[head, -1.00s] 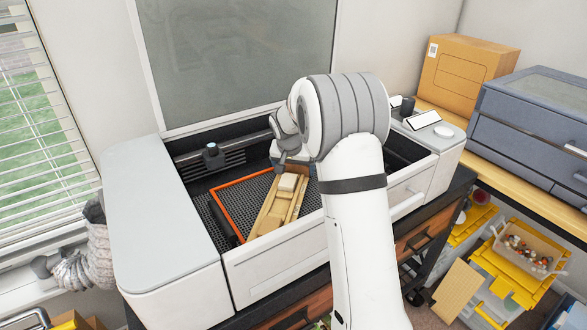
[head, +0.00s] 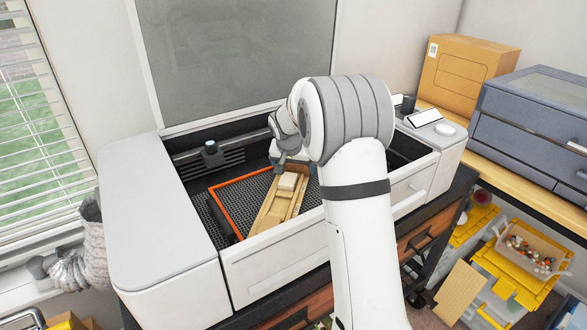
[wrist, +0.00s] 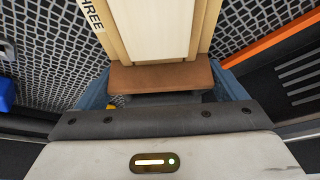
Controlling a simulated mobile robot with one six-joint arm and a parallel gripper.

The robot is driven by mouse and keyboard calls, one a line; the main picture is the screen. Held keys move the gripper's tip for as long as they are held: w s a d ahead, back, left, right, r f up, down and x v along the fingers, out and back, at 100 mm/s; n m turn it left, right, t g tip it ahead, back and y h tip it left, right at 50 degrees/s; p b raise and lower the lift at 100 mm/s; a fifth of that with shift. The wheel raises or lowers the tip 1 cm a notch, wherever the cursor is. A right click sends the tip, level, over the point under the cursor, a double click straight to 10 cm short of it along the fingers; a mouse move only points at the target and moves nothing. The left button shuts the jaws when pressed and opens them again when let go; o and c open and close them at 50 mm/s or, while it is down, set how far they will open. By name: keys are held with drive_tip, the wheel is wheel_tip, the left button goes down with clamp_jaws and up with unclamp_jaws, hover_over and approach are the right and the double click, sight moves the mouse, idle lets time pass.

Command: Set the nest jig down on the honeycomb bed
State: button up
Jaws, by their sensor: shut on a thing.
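The nest jig (head: 270,216) is a long pale wooden piece with raised blocks on top. It lies over the black mesh honeycomb bed (head: 235,198), which has an orange border, inside the white machine. In the wrist view the jig (wrist: 158,30) shows lettering ending in "HREE" on its left side and a brown end piece. My gripper (wrist: 160,88) is shut on that brown end, with a blue-grey finger on each side. The mesh (wrist: 50,55) shows on both sides of the jig. I cannot tell whether its underside touches the bed. My fingertips are hidden in the head view.
The machine's front wall (head: 275,262) stands close to the jig's near end. A dark gantry rail with a small head (head: 211,150) is at the back left. Bare mesh lies left of the jig. A cardboard box (head: 465,68) and a grey drawer unit (head: 535,120) stand at right.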

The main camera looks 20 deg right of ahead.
drive_tip(key=shift+r, duration=0.3)
idle(0.6)
drive_tip(key=shift+f+b, duration=0.35)
drive_tip(key=shift+b, duration=0.65)
drive_tip(key=shift+r, duration=0.35)
drive_tip(key=o, duration=1.2)
drive_tip(key=shift+p+v, duration=1.2)
drive_tip(key=shift+v, duration=3.35)
drive_tip(key=shift+s+a, duration=0.1)
